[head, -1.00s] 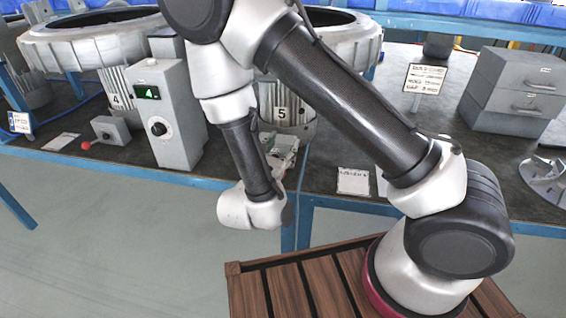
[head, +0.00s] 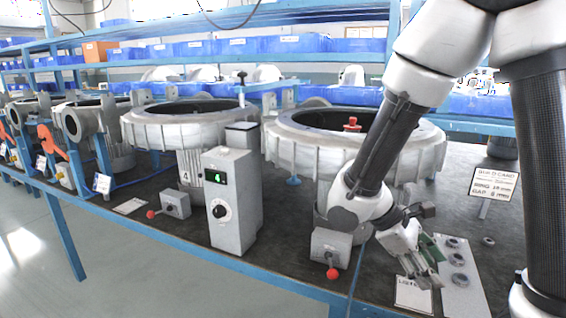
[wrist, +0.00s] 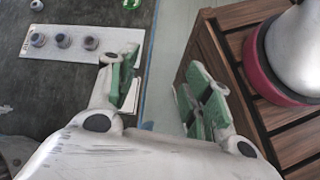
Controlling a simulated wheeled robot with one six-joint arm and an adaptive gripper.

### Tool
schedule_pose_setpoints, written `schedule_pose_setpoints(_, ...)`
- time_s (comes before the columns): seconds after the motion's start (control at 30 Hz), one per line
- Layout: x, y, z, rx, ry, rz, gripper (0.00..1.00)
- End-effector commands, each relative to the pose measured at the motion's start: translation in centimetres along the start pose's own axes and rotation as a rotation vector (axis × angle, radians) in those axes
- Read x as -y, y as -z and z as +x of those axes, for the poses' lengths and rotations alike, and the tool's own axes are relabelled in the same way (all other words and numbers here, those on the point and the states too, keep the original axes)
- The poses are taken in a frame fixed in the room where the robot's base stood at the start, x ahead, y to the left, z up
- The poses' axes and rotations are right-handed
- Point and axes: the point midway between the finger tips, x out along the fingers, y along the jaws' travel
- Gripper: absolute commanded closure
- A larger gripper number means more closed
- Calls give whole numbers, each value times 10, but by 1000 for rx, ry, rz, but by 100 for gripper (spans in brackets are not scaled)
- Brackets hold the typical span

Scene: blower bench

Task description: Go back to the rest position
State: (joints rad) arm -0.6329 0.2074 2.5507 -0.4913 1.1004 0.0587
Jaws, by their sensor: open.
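My gripper (head: 424,262) hangs at the right of the head view, over the front part of the bench, beside the grey plate with round fittings. The wrist view shows its two green-padded fingers (wrist: 158,98) spread wide with nothing between them. Below the gap in that view are the bench's blue edge and pale floor. My arm comes down from the top right of the head view, bent at the elbow, in front of the right grey ring housing (head: 290,150).
A grey box with a green "4" display (head: 232,205) stands on the bench (head: 305,262). Red-knobbed lever boxes (head: 176,204) (head: 331,248) sit near the front edge. A build card (head: 495,186) stands at right. The plate with fittings (wrist: 70,42) shows in the wrist view. Floor at lower left is clear.

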Motion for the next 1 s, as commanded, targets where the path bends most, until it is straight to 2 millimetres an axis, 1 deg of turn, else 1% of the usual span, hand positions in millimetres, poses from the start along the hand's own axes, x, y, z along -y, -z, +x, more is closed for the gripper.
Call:
schedule_pose_setpoints(0.03,2,-11,-5,-90,77,89,50)
schedule_pose_setpoints(0.1,7,-23,-12,-211,180,208,50)
schedule_pose_setpoints(0.27,8,-52,-36,-487,361,482,50)
schedule_pose_setpoints(0.33,6,-69,-46,-600,415,601,50)
schedule_pose_setpoints(0.4,2,-88,-55,-700,446,712,50)
schedule_pose_setpoints(0.5,-4,-117,-62,-806,450,840,50)
schedule_pose_setpoints(0.6,-10,-143,-64,-873,423,936,50)
schedule_pose_setpoints(0.7,-12,-160,-63,-907,406,1004,50)
schedule_pose_setpoints(0.8,-13,-165,-60,-904,406,1033,50)
schedule_pose_setpoints(1.0,-13,-165,-59,-901,407,1033,50)
